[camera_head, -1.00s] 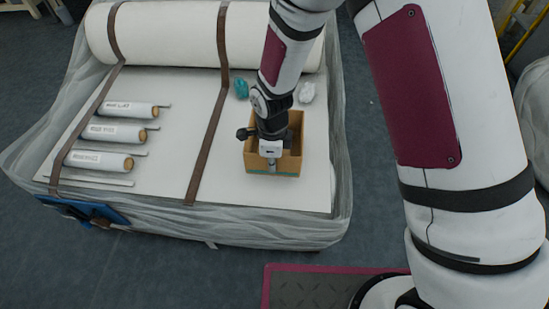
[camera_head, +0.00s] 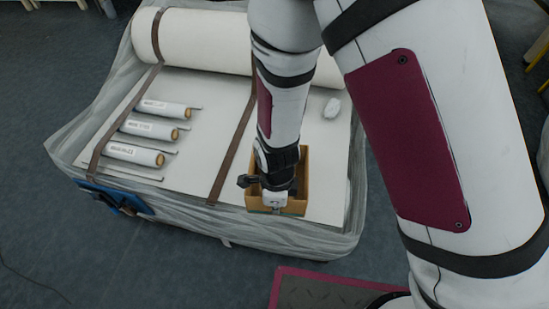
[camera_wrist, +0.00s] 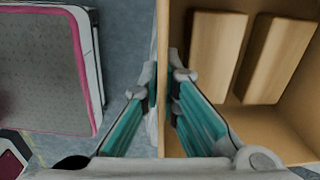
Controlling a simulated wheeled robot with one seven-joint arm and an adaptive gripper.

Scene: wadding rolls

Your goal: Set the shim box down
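The shim box (camera_head: 304,182) is an open tan box. In the head view it is at the front edge of the white wrapped platform (camera_head: 228,170), right of the middle. In the wrist view, the box (camera_wrist: 285,135) fills the right side, with two wooden blocks (camera_wrist: 216,50) inside. My gripper (camera_head: 276,204) points down at the box's near wall. In the wrist view, my gripper's teal-padded fingers (camera_wrist: 164,82) stand on either side of that wall, close against it. I cannot tell whether the box rests on the platform or hangs just above it.
A large white roll (camera_head: 200,40) lies along the platform's back. Several small labelled rolls (camera_head: 150,130) lie at the left. A crumpled white piece (camera_head: 332,107) lies behind the box. Brown straps (camera_head: 235,145) cross the platform.

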